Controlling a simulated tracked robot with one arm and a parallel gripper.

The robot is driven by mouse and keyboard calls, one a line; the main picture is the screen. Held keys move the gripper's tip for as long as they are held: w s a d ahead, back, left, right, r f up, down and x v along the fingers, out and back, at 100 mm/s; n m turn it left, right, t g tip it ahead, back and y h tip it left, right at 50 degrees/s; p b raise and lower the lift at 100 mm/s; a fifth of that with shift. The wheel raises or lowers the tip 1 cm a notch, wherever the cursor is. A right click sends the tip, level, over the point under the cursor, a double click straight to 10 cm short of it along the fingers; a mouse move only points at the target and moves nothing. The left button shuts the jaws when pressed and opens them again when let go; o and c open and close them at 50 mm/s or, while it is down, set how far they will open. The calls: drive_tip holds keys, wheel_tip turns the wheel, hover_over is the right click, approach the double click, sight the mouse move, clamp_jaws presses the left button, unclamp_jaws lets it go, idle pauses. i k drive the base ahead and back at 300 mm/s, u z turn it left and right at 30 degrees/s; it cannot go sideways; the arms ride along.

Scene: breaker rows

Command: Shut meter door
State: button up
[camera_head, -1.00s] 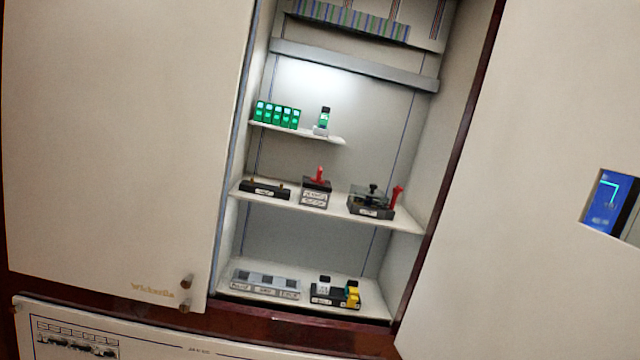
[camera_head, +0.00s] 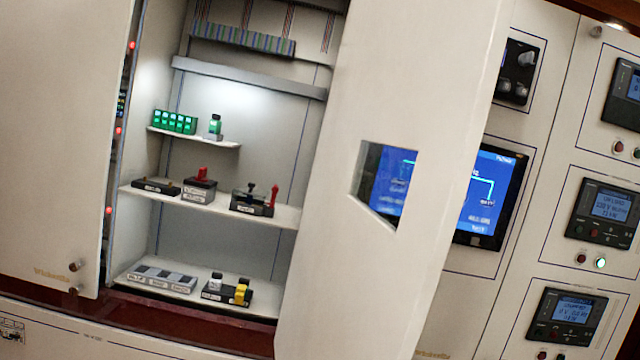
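A tall cream door (camera_head: 375,270) with a cut-out window stands swung out at the right side of an open cabinet (camera_head: 235,165). A blue screen (camera_head: 392,180) shows through its window. Red lights show in a narrow gap beside this left door. No label tells me which one is the meter door. The cabinet's inside is in plain view between the doors. My gripper is not in view.
Cabinet shelves (camera_head: 255,212) hold green blocks (camera_head: 175,122), a red-handled switch (camera_head: 200,180) and other small parts. Right of the window door, a panel carries a large blue display (camera_head: 488,195) and several meters (camera_head: 605,212). A white unit (camera_head: 60,325) is below.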

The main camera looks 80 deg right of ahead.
sight(421, 77)
drive_tip(key=k, duration=0.45)
drive_tip(key=z, duration=1.65)
drive_tip(key=k, duration=1.3)
drive_tip(key=z, duration=0.25)
drive_tip(key=i, duration=0.9)
drive_tip(key=z, duration=0.55)
